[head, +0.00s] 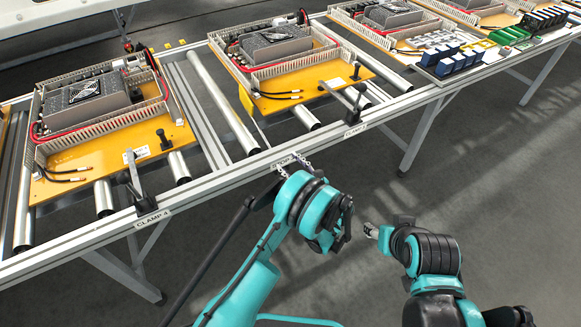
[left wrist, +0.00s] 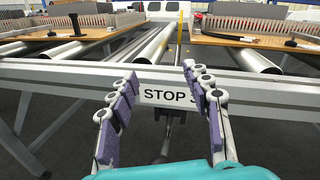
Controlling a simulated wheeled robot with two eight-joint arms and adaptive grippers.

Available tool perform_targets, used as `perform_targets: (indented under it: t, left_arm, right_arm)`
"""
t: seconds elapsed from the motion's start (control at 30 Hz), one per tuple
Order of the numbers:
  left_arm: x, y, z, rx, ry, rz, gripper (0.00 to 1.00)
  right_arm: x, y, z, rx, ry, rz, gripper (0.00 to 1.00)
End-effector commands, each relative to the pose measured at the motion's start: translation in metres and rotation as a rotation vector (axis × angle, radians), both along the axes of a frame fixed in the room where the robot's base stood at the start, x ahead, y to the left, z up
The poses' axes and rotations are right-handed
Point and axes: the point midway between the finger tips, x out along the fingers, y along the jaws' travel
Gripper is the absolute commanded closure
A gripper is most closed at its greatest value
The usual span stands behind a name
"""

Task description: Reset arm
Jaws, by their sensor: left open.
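My left gripper (head: 292,165) is at the front rail of the roller conveyor (head: 228,173), near its stop label. In the left wrist view the gripper (left wrist: 159,76) is open and empty, its two padded fingers on either side of the "STOP 3" label (left wrist: 168,96). A dark lever or rod hangs below that label, between the fingers. I cannot tell whether the fingers touch the rail. My right gripper (head: 370,230) is over the floor in front of the conveyor, pointing left. It is small here and its jaws are not clear.
Orange boards with wiring ducts stand on the rollers: one at left (head: 105,165), one in the middle (head: 325,92). Black clamps (head: 133,180) stand along the front rail. A parts tray with blue and green pieces (head: 457,62) is at upper right. The floor at right is clear.

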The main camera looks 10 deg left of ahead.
Motion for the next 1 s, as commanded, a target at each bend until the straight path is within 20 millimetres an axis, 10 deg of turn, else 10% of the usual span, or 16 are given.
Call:
perform_targets:
  t: [0.43, 0.77, 1.0]
  left_arm:
    - [0.003, 0.005, 0.007, -0.036, -0.002, 0.004, 0.51]
    - [-0.001, 0.063, 0.077, -0.518, -0.066, 0.089, 0.51]
    - [-0.048, 0.104, 0.122, -0.946, -0.173, 0.225, 0.51]
  right_arm:
    - [0.0, 0.0, 0.0, 0.0, 0.0, 0.0, 0.5]
    - [0.0, 0.0, 0.0, 0.0, 0.0, 0.0, 0.5]
    - [0.0, 0.0, 0.0, 0.0, 0.0, 0.0, 0.5]
